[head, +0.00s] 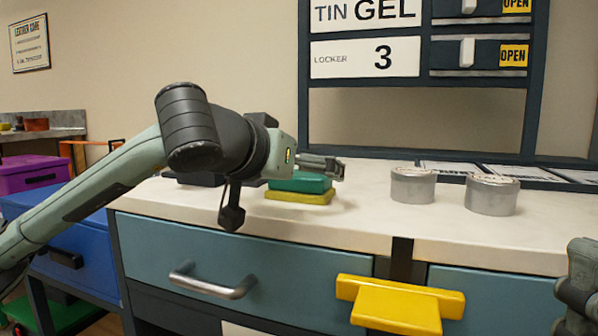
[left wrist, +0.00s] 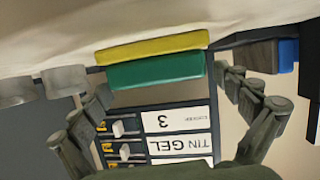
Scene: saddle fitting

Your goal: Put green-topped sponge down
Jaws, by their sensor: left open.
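The green-topped sponge (head: 300,184) has a yellow lower layer and lies flat on the pale countertop (head: 440,228), green side up. It also shows upside down in the left wrist view (left wrist: 155,68), with its yellow layer against the counter. My left gripper (head: 322,165) is at the sponge, its fingers beside and above it in the head view. In the left wrist view the fingers (left wrist: 165,95) are spread wide, one on each side of the sponge, with gaps. Part of my right arm shows at the right edge of the head view; its finger state is unclear.
Two grey tins (head: 413,185) (head: 491,194) stand on the counter to the right. A dark block with a blue end (left wrist: 262,56) lies on the sponge's other side. A locker rack (head: 533,90) rises behind. A yellow ledge (head: 400,305) juts from the front. Counter between sponge and tins is clear.

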